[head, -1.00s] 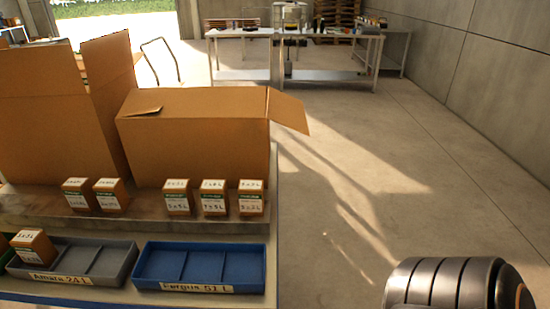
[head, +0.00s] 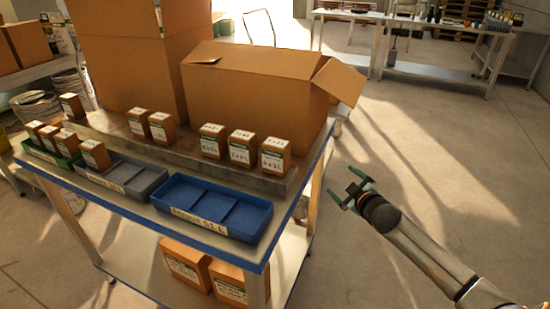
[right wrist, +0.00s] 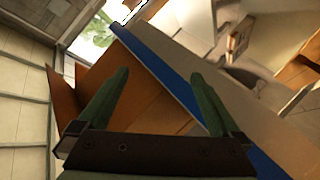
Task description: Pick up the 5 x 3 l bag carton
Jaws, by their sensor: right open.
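The carton (head: 274,153) whose label seems to read 5 x 3 L is small and brown with a white label. It stands upright at the right end of a row of 3 on the raised ledge, behind the blue tray. My right gripper (head: 347,187) is open and empty, to the right of the table edge and apart from the carton. Its two green fingers (right wrist: 160,73) stand wide apart in the right wrist view, with cardboard and a blue edge beyond them; I cannot pick out the carton there. My left gripper is not in view.
A large open box (head: 255,95) stands behind the carton, its flap reaching out to the right. The blue tray (head: 262,222) is empty; a grey tray (head: 150,185) lies left of it. Cartons (head: 185,265) sit on the lower shelf. The floor at right is clear.

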